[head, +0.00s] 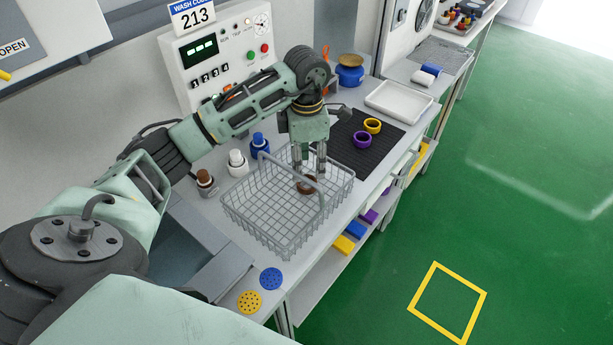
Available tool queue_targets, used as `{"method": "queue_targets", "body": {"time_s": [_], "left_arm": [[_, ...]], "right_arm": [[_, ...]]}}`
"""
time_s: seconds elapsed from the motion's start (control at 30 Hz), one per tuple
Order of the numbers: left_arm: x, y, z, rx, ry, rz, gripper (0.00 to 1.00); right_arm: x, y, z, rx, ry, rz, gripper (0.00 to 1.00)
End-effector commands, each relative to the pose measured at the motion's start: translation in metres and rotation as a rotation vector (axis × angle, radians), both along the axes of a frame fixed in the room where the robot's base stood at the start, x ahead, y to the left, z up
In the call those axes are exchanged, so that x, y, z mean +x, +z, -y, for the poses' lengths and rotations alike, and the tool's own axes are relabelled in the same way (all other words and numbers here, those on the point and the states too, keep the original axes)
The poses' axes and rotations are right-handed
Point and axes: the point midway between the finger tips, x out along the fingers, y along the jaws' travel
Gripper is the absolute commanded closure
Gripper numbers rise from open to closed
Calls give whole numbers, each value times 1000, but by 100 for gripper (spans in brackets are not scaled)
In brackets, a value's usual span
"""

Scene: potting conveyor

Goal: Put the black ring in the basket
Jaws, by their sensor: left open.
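The wire basket (262,232) stands on the grey counter, its handle raised across the middle. My left gripper (309,168) points down over the basket's far right part and is open. A brown ring-like thing (307,185) lies in the basket just below the fingertips; I cannot tell whether they touch it. I cannot make out a black ring; my arm and gripper hide part of the counter. A yellow ring (372,126) and a purple ring (362,140) lie on the dark ribbed mat (385,146). My right gripper is not in view.
Bottles with white (237,164), blue (259,147) and brown (205,181) caps stand left of the basket. A white tray (398,101) lies beyond the mat. A control panel (210,65) stands behind. Blue (270,279) and yellow (249,302) discs lie in front.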

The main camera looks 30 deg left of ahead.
Motion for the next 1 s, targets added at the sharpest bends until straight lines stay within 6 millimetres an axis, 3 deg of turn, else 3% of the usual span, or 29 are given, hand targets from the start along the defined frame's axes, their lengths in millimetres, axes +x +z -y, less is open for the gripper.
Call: {"method": "queue_targets", "body": {"time_s": [0.13,0.3,0.77,1.0], "left_arm": [[1,29,0,1,-1,4,57],[0,51,0,0,0,1,57],[0,60,0,0,0,-1,57],[0,83,2,-4,-2,0,57]], "right_arm": [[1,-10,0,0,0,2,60],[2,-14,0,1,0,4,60],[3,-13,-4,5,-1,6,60],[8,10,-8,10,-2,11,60]]}}
